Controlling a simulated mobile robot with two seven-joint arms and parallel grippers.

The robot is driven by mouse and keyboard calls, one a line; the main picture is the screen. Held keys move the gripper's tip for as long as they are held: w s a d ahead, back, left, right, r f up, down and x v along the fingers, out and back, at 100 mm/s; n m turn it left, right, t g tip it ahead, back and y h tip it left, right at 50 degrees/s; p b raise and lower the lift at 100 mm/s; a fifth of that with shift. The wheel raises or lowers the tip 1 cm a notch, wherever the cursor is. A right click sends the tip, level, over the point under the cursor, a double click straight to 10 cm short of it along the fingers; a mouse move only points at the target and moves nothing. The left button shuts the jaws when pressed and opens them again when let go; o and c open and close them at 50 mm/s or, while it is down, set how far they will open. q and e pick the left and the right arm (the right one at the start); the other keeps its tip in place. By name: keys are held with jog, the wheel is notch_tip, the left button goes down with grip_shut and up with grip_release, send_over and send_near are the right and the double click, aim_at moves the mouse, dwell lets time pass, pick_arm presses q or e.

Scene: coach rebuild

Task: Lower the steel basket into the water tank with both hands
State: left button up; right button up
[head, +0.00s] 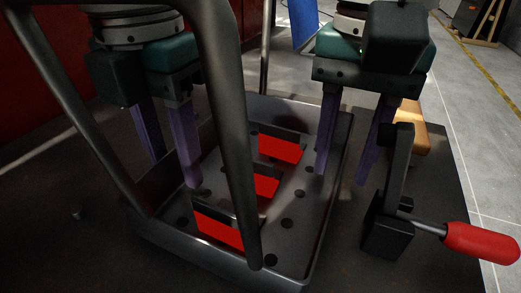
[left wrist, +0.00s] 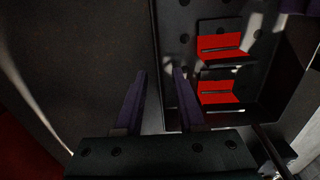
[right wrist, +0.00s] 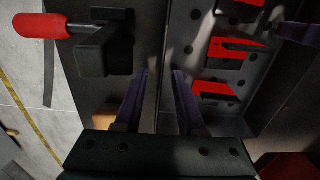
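The steel basket (head: 300,235) is a dark, shallow tray with holes in its floor and a tall tube handle (head: 232,120) arching over it. It sits on a dark surface and holds three red-faced parts. My left gripper (head: 174,172) is open, its fingers either side of the basket's left wall. My right gripper (head: 340,178) is open, with one finger inside and one outside the right wall. The wall also shows between the fingers in the right wrist view (right wrist: 155,85). Neither gripper visibly clamps the wall. I cannot make out the water tank.
A black clamp (head: 385,235) with a red handle (head: 480,243) stands close to the right of my right gripper. A tan block (head: 410,130) lies behind it. A red panel (head: 60,60) is at the back left. Grey floor (head: 470,100) is at the right.

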pick_arm(q)
grip_shut()
pick_arm(e)
grip_shut()
dwell(1.3)
